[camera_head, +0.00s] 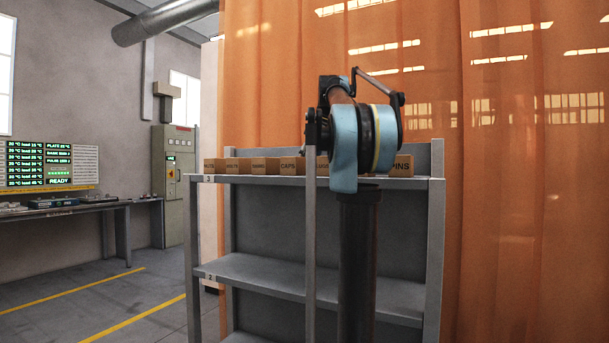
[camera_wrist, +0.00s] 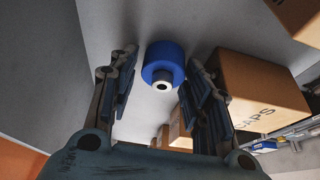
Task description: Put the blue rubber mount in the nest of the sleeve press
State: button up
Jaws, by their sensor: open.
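The blue rubber mount (camera_wrist: 166,53) is a short blue cylinder with a pale metal stub and dark hole at its centre. In the wrist view it lies ahead of my gripper (camera_wrist: 160,72), against a grey surface. My gripper is open, and the mount appears between its two fingers, near their tips. I see no contact, but the exact gap is hard to judge. In the head view my arm stands in front of the shelf, and I cannot make out the gripper or the mount there. I cannot identify the sleeve press in either view.
A CAPS box (camera_wrist: 262,90) stands close beside my right finger. Several labelled boxes (camera_head: 259,166) line the top of the grey shelf unit (camera_head: 255,271). An orange curtain (camera_head: 530,200) hangs behind. A bench (camera_head: 90,208) with a screen (camera_head: 48,165) stands left; floor between is open.

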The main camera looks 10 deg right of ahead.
jog(key=c, duration=0.9)
jog(key=shift+r, duration=0.15)
jog(key=shift+c, duration=0.2)
jog(key=shift+s+a+r, duration=0.1)
jog(key=shift+s+r, duration=0.05)
jog(key=shift+r, duration=0.15)
notch_tip(320, 180, up, 6)
jog(key=shift+f, duration=0.1)
jog(key=shift+s+a+r, duration=0.15)
jog(key=shift+s+r, duration=0.05)
jog(key=s+a, duration=1.1)
jog(key=s, duration=0.4)
jog(key=shift+s, duration=0.25)
jog(key=shift+a, duration=0.15)
